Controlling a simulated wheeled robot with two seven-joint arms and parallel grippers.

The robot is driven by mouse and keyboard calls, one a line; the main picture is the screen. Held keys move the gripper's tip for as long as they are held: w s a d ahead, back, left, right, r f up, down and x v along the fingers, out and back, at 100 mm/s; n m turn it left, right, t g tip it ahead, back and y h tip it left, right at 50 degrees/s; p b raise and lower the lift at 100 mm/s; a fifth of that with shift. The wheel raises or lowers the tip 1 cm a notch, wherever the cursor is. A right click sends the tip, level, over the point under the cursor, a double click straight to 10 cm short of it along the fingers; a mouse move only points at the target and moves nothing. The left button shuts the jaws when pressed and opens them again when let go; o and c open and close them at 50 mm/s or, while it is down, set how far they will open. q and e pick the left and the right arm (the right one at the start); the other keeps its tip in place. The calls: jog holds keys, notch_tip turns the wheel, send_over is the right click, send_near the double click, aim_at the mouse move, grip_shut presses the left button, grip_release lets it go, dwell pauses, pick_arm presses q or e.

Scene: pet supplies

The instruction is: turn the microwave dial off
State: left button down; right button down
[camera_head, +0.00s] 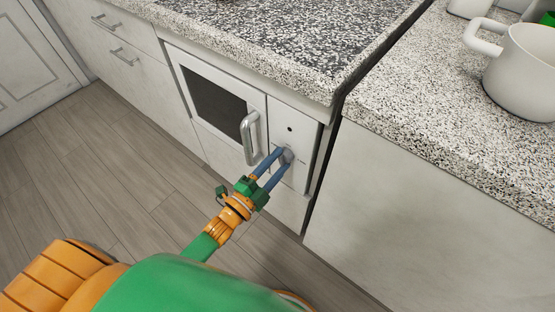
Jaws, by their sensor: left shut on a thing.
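The microwave (216,101) is built into the white cabinet front below the speckled counter. It has a dark window, a closed-looking door and a silver vertical handle (250,138). To the right of the handle is its white control panel (289,115) with a small dark dot. The round grey dial (287,156) sits low on this panel. My left gripper (282,155) reaches up from below, its blue fingers shut on the dial and partly covering it. The dial's pointer setting cannot be made out. My right gripper is not in view.
A granite counter (280,35) overhangs the microwave. A second counter section (420,130) stands at the right with a white pot (523,70) on it. The handle is close to the left of my fingers. Wooden floor (110,165) is clear at the left.

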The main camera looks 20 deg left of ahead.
pick_arm(q)
jog(key=n+p, duration=0.1)
jog(key=n, duration=0.5)
jog(key=shift+f+p, duration=0.1)
jog(key=shift+p, duration=0.2)
jog(key=n+p, duration=0.1)
jog(key=n, duration=0.3)
jog(key=shift+s+d+n+y, duration=0.1)
jog(key=shift+n+y, duration=0.2)
jog(key=shift+y, duration=0.1)
jog(key=n+p, duration=0.1)
jog(key=n, duration=0.3)
jog(key=shift+n, duration=0.3)
jog(key=n+g, duration=0.1)
jog(key=n, duration=0.3)
jog(key=shift+n+p, duration=0.3)
jog(key=shift+p, duration=0.1)
jog(key=n, duration=0.3)
jog(key=shift+n, duration=0.3)
jog(key=n, duration=0.5)
jog(key=n+b, duration=0.1)
jog(key=n, duration=0.2)
jog(key=shift+r+g, duration=0.2)
jog(key=shift+g, duration=0.1)
jog(key=shift+r+n+b, duration=0.1)
jog(key=shift+n+b, duration=0.45)
jog(key=shift+n, duration=0.45)
jog(key=shift+r, duration=0.1)
